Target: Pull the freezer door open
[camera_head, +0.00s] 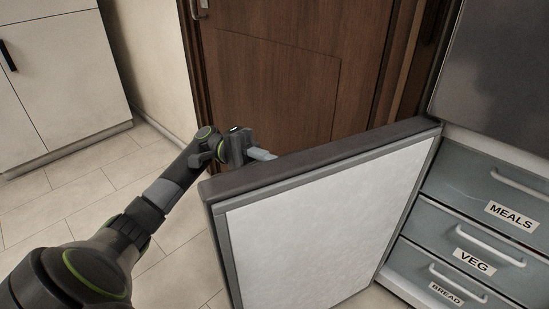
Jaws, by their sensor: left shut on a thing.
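The freezer door (325,225) stands swung wide open, its pale inner panel facing me and its dark grey edge along the top. The freezer (470,185) is at the right, its drawers showing. My left gripper (262,154) is at the far, outer side of the door, near its top edge. It is shut on a part of the door that I take to be the handle; the door hides the fingertips' lower side and most of the handle. My right gripper is not in view.
Drawers labelled MEALS (511,216), VEG (475,262) and BREAD (446,293) sit closed inside the freezer. A brown wooden door (270,75) stands behind. A white cabinet (62,75) is at the far left. Tiled floor (90,195) lies clear at left.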

